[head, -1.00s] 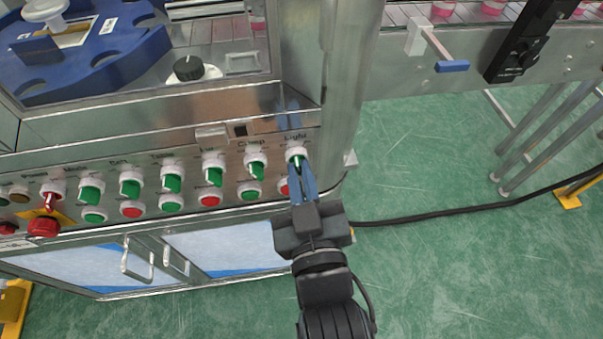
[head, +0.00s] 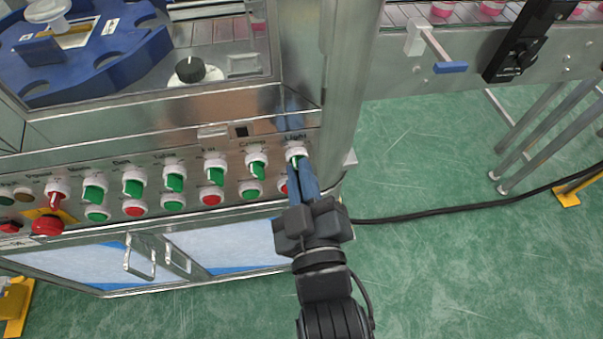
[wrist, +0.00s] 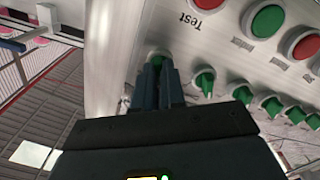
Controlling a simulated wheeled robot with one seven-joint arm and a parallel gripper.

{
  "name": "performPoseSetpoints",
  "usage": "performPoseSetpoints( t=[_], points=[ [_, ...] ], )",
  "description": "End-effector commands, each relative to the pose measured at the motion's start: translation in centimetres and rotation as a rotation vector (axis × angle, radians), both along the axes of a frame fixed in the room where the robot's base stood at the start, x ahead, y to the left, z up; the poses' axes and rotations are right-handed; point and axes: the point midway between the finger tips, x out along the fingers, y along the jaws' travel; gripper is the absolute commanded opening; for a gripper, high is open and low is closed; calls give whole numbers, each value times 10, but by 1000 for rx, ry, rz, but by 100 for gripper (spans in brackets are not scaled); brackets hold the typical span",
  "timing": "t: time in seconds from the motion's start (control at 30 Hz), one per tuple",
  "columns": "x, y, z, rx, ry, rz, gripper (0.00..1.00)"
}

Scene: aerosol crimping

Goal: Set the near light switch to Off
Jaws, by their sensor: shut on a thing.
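The light switch (head: 296,154) is a green knob in a white ring at the right end of the control panel, under the label "Light". My gripper (head: 300,172) reaches up to it from below, with its blue fingers shut on the knob. In the wrist view the fingers (wrist: 158,75) are close together over the green light switch (wrist: 157,56), and they hide most of it. The knob's exact angle is hard to read behind the fingers.
Left of the light switch is a row of green knobs, including the Crimp knob (head: 256,162). Red and green buttons sit below, one red button (head: 284,187) close beside my fingers. A red emergency button (head: 47,224) is at far left.

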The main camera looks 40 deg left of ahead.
Motion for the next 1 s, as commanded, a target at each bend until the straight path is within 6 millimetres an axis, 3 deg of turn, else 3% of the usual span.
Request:
performPoseSetpoints(
  t=[0.1,0.13,0.4,0.73,1.0],
  points=[
    [0,0,0,-1,-2,0,0],
    [0,0,0,-1,-2,0,12],
    [0,0,0,0,0,0,35],
    [-5,-5,-1,-1,1,-1,35],
    [-31,-36,-2,-2,1,0,35]
  ],
)
